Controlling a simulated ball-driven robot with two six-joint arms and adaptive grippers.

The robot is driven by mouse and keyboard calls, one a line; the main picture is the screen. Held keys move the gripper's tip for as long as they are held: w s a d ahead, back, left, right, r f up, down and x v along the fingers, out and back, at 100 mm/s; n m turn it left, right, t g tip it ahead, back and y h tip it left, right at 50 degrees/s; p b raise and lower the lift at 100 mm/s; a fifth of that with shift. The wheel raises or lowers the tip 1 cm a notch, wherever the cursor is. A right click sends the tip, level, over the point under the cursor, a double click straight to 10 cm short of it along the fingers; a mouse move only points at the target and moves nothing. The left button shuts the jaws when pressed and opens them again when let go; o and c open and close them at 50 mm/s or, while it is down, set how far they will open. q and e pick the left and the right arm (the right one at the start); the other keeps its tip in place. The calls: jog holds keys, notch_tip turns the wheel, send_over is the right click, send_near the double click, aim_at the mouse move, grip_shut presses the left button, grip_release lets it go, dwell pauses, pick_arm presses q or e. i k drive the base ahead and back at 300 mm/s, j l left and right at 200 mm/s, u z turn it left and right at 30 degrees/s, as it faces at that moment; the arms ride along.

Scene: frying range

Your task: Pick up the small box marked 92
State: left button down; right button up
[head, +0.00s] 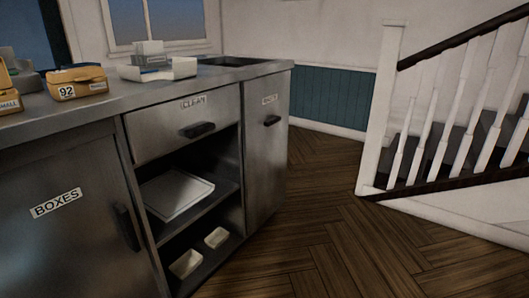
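The small box marked 92 (77,83) is orange-yellow with a white number label on its front and a second, smaller label on its right part. It sits on the metal counter top (108,102) at the left of the head view. Neither of my grippers shows in this view.
Another orange box marked SMALL (9,100) stands at the left edge. A white tray with grey blocks (182,69) is right of box 92. The counter has a drawer (160,135), a BOXES door (75,240) and open shelves. Wooden floor (330,235) is clear; stairs (460,140) rise right.

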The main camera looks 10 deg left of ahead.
aim_at(73, 90)
jog(key=u, duration=1.4)
jog(key=i+l+z, duration=0.15)
jog(key=i+l, duration=0.5)
